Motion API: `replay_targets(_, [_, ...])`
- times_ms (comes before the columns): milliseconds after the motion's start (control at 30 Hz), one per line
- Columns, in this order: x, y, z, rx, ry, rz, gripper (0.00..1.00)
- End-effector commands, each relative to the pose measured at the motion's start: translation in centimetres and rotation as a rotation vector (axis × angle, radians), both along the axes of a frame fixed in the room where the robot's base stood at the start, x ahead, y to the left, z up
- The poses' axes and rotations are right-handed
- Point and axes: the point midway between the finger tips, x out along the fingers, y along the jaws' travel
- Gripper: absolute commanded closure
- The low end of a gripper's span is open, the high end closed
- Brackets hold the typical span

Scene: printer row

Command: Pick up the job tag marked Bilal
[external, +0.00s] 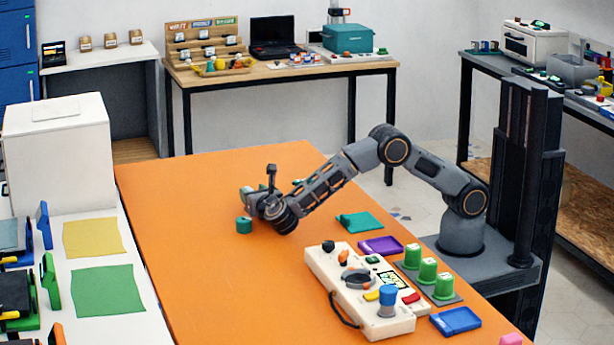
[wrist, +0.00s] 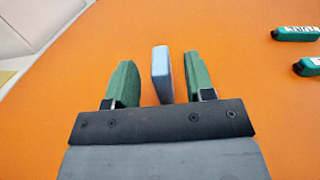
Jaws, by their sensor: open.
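My gripper (wrist: 161,80) is open, with its two green fingers apart over the orange table. A light blue tag-like block (wrist: 161,73) stands between the fingers in the wrist view, closer to the right one, with a gap on each side. No writing on it can be read from here. Two green tags (wrist: 296,33) (wrist: 309,66) with white labels lie to the right in the wrist view; their lettering is too small to read. In the external view my gripper (external: 250,208) is low over the table's left half, and the blue block cannot be made out there.
The orange table (external: 200,270) is mostly clear around my gripper. A cream control panel (external: 360,290), teal mat (external: 359,222), purple tray (external: 380,246), green cylinders (external: 428,271) and blue tray (external: 455,321) occupy its right front. A white box (external: 60,160) stands left.

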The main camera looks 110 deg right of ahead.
Motion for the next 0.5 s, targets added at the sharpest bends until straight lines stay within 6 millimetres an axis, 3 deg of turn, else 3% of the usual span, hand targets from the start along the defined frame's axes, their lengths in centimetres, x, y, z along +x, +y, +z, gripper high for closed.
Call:
replay_targets(200, [0.4,-3.1,-0.1,0.001,-0.001,-0.001,0.51])
replay_targets(500, [0.6,-4.0,0.0,0.000,0.000,0.001,0.51])
